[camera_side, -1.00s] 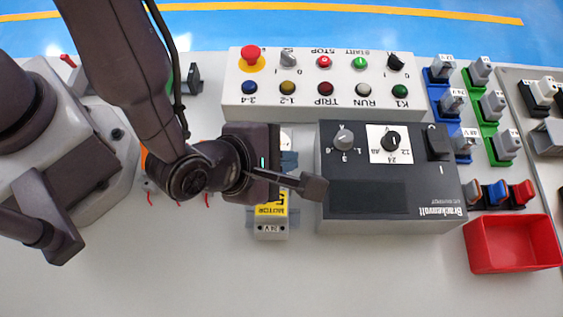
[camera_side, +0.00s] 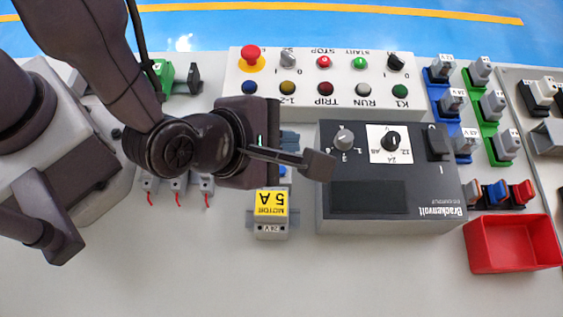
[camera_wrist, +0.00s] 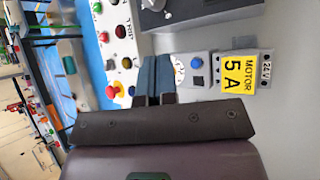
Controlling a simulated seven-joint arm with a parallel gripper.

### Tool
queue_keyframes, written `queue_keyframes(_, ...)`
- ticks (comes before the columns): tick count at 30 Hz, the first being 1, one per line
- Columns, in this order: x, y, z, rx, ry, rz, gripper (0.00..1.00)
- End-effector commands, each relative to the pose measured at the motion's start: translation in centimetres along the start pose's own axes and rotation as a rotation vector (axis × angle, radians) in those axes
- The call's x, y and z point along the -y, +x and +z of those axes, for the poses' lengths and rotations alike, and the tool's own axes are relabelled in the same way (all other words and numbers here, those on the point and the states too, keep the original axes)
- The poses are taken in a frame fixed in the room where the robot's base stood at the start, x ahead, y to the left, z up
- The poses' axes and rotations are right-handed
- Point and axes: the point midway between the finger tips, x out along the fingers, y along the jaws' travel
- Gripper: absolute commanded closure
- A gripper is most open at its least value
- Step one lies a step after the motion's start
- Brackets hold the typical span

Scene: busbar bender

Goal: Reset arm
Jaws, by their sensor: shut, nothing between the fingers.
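My gripper (camera_side: 318,165) is shut and empty. The grey motor module (camera_side: 270,228) with a yellow "MOTOR 5 A" label stands on the table just below my gripper in the picture. Nothing is held.
The dark Brackenvolt box (camera_side: 370,200) with knobs stands right of my gripper. Behind is a white button panel (camera_side: 310,112) with a red emergency stop (camera_side: 251,58). Terminal blocks (camera_side: 452,102) and a red bin (camera_side: 512,245) are at right. The front table area is clear.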

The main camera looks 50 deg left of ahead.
Motion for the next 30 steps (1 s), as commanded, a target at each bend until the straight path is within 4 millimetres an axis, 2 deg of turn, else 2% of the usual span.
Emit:
queue_keyframes(15, 0.0, 0.0, 0.0, 0.0, -0.001, 0.001, 1.0)
queue_keyframes(19, 0.0, 0.0, -0.1, -0.003, -0.069, 0.003, 1.0)
queue_keyframes(20, -0.1, 0.0, -0.3, -0.015, -0.115, 0.007, 1.0)
queue_keyframes(23, -0.9, -0.1, -2.6, -0.122, -0.371, 0.064, 1.0)
queue_keyframes(26, -4.0, -1.1, -4.5, -0.216, -0.728, 0.194, 1.0)
queue_keyframes(30, -9.8, -3.7, -7.0, -0.303, -1.326, 0.435, 1.0)
